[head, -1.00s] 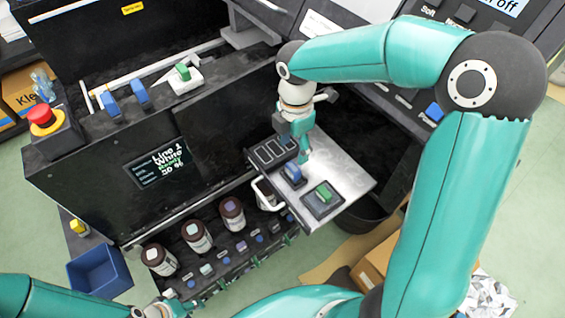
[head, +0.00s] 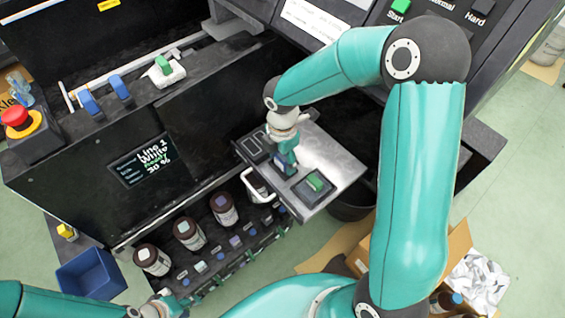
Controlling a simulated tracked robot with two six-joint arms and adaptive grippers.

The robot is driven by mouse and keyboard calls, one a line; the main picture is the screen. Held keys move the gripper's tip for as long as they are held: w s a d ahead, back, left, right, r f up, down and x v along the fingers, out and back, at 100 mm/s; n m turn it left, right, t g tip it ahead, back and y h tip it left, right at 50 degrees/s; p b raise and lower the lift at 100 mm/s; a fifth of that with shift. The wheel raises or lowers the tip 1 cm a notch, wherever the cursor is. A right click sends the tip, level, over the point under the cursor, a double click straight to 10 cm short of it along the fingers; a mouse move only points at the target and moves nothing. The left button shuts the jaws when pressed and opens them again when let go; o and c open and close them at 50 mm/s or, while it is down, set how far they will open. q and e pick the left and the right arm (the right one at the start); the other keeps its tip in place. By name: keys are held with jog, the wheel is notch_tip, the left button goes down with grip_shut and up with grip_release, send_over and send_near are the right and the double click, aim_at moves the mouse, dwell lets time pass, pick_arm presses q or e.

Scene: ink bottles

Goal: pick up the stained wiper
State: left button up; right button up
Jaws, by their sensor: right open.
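A small metal tray (head: 335,160) juts from the machine front. A blue-handled block (head: 283,168) sits on it, partly hidden by my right gripper, and a green-handled block (head: 315,183) on a dark base sits nearer its front edge. I cannot make out stains on either, so I cannot tell which is the stained wiper. My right gripper (head: 289,161) is open and points down at the blue-handled block; whether they touch is unclear. My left gripper (head: 158,306) is at the bottom edge, partly cut off, its jaws too small to read.
Several brown ink bottles (head: 188,233) stand in a row below the machine's screen (head: 141,167). More blue handles (head: 91,104) and a green-handled piece (head: 163,66) are on the machine top. A blue bin (head: 92,273) is at lower left; a cardboard box (head: 458,248) holds crumpled white material (head: 478,285).

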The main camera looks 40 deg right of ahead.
aim_at(282, 157)
jog(key=shift+f, duration=0.3)
jog(key=c, duration=0.9)
jog(key=shift+r, duration=0.1)
notch_tip(282, 157, up, 20)
jog(key=p, duration=0.2)
jog(key=shift+p, duration=0.3)
